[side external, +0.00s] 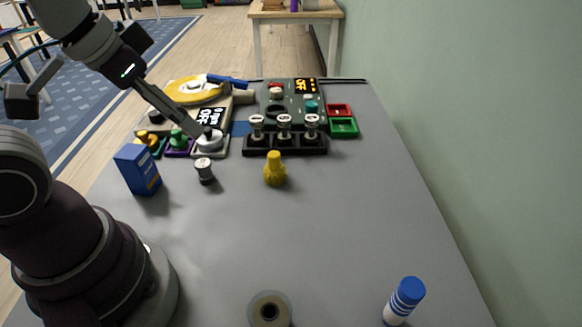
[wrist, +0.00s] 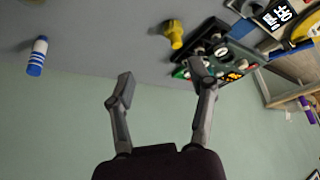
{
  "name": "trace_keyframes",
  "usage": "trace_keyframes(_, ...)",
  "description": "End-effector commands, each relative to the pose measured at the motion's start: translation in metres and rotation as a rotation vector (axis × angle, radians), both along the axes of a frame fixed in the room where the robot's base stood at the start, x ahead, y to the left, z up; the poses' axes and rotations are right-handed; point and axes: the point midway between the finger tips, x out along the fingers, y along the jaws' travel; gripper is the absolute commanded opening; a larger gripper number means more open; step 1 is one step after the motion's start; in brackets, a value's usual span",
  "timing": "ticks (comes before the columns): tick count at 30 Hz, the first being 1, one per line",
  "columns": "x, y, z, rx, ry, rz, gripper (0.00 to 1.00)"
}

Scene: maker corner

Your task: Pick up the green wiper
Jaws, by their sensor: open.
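A small green knobbed piece (side external: 178,138) stands in a purple tray at the back left of the table in the side view. It is the closest match I see for the green wiper, but it is too small to be sure. My gripper (side external: 190,126) reaches down from the upper left, with its fingertip end close to the right of that piece. Whether it touches anything there cannot be told. In the wrist view my gripper (wrist: 162,80) has its two fingers spread wide with nothing between them. No green wiper can be made out in the wrist view.
A blue box (side external: 138,170), a small dark-and-white stamp (side external: 204,171) and a yellow piece (side external: 275,170) stand nearby. A black rack (side external: 284,151) with white-topped pieces is to the right, beside red (side external: 338,110) and green (side external: 343,128) trays.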

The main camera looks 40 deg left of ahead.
Motion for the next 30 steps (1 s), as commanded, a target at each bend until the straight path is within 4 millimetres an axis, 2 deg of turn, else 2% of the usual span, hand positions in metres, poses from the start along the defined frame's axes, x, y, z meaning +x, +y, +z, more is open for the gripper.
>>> trace_keyframes(5, 0.007, 0.006, 0.002, -0.014, 0.015, 0.069, 0.56)
trace_keyframes(8, 0.031, 0.030, 0.003, -0.054, 0.055, 0.296, 0.56)
trace_keyframes(11, 0.061, 0.070, -0.005, -0.094, 0.090, 0.623, 0.56)
trace_keyframes(13, 0.078, 0.101, -0.018, -0.109, 0.106, 0.850, 0.56)
trace_keyframes(16, 0.092, 0.145, -0.043, -0.111, 0.111, 1.148, 0.56)
trace_keyframes(19, 0.095, 0.180, -0.068, -0.097, 0.100, 1.376, 0.56)
trace_keyframes(21, 0.095, 0.196, -0.081, -0.087, 0.090, 1.481, 0.56)
trace_keyframes(24, 0.093, 0.208, -0.092, -0.078, 0.078, 1.560, 0.56)
trace_keyframes(30, 0.091, 0.224, -0.126, -0.075, 0.080, 1.577, 0.56)
